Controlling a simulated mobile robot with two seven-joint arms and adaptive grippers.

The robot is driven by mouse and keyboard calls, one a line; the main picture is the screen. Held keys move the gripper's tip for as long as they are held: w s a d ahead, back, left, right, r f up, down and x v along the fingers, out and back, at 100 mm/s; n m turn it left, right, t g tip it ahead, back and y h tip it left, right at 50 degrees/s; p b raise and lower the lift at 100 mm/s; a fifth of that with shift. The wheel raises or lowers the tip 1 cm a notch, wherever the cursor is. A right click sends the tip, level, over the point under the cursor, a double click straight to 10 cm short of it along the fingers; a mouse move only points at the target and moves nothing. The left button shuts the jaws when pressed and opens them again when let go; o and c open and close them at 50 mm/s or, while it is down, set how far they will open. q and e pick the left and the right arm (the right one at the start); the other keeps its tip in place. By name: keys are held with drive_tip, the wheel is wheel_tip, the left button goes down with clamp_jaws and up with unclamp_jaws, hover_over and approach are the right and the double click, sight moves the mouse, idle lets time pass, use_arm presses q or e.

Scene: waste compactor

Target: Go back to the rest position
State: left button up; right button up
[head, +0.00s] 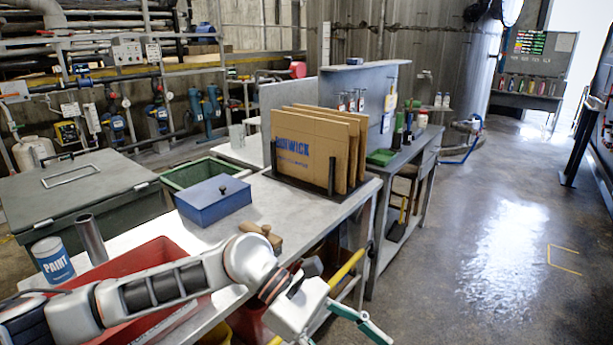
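My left arm comes in from the lower left and reaches across the front of the workbench. My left gripper (338,335) is at the bottom of the head view, past the bench's front edge. One green finger points down to the right, and part of another shows at the bottom edge, well apart from it. The gripper looks open, with nothing seen between the fingers. The lower part of it is cut off by the frame. My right gripper is not in view.
The workbench (262,200) bears cardboard sheets (312,150) in a rack, a blue box (213,200), a wooden-handled brush (262,236) and a paint can (53,260). A red bin (140,262) lies behind my arm. Wet-looking floor (490,230) is clear on the right.

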use_arm(q)
drive_tip(key=w+d+r+n+t+h, duration=0.1)
drive_tip(key=d+r+n+t+h, duration=0.1)
drive_tip(key=r+n+h, duration=0.4)
drive_tip(key=d+r+n+t+h, duration=0.1)
drive_tip(key=d+n+t+h, duration=0.2)
drive_tip(key=n, duration=0.5)
drive_tip(key=w+a+f+n+t+y, duration=0.2)
drive_tip(key=w+a+f+n+t, duration=0.5)
drive_tip(key=n, duration=0.5)
drive_tip(key=w+a+f+n+t+y, duration=0.25)
drive_tip(key=a+n+t, duration=0.35)
drive_tip(key=n+t, duration=0.45)
drive_tip(key=s+a+f+n+y, duration=0.2)
drive_tip(key=a+f+n+y, duration=0.7)
drive_tip(key=f+n, duration=0.4)
drive_tip(key=s+a+f+n+g+y, duration=0.2)
drive_tip(key=s+a+f+n, duration=0.1)
drive_tip(key=s+a+f, duration=0.3)
drive_tip(key=s+a+f+n+g+y, duration=0.2)
drive_tip(key=s+a+f, duration=0.4)
drive_tip(key=f, duration=0.5)
drive_tip(key=shift+s+a+n+g, duration=0.15)
drive_tip(key=shift+s+n+g, duration=0.7)
drive_tip(key=shift+s+n, duration=0.25)
drive_tip(key=shift+w+f, duration=0.1)
